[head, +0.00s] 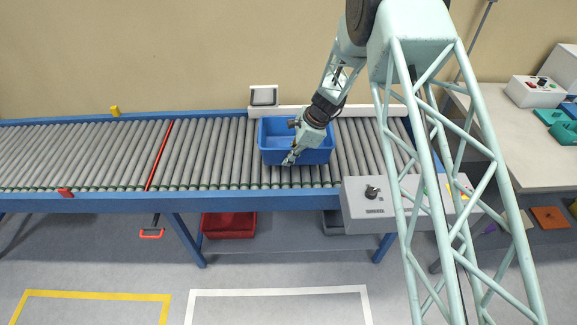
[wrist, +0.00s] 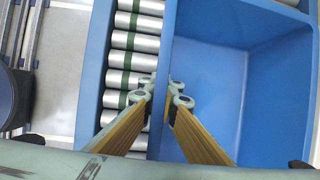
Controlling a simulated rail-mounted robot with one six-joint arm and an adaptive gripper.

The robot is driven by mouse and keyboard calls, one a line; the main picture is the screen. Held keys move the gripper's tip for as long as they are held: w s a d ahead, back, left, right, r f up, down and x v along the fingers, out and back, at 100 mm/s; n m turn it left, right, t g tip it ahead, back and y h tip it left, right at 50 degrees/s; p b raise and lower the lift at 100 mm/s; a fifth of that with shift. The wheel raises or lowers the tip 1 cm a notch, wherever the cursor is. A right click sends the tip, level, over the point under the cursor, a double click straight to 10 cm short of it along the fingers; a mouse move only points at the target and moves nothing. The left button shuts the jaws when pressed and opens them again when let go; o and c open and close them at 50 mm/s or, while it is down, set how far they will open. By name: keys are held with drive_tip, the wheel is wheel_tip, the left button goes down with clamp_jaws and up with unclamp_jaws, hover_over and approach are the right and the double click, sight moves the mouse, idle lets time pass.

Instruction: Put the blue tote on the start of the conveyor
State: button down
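The blue tote (head: 318,157) is an open, empty box on or just over the rollers of the conveyor (head: 215,155), right of a red cross bar (head: 158,155). It looks level; whether its base touches the rollers is hidden. My gripper (head: 289,158) reaches down to the tote's front wall. In the wrist view my gripper's fingers (wrist: 165,88) are close together, one on each side of the tote wall, with the tote's inside (wrist: 215,80) to the right and rollers (wrist: 128,80) to the left.
A grey control box (head: 370,205) stands on the conveyor's front edge, right of the tote. A small grey device (head: 263,95) sits behind the tote. A red bin (head: 228,224) is under the conveyor. A bench (head: 500,125) with coloured items is at the right.

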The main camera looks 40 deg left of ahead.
drive_tip(key=shift+w, duration=0.1)
idle(0.3)
drive_tip(key=shift+f, duration=1.7)
drive_tip(key=shift+f, duration=0.15)
drive_tip(key=c, duration=2.9)
unclamp_jaws()
drive_tip(key=shift+v, duration=6.1)
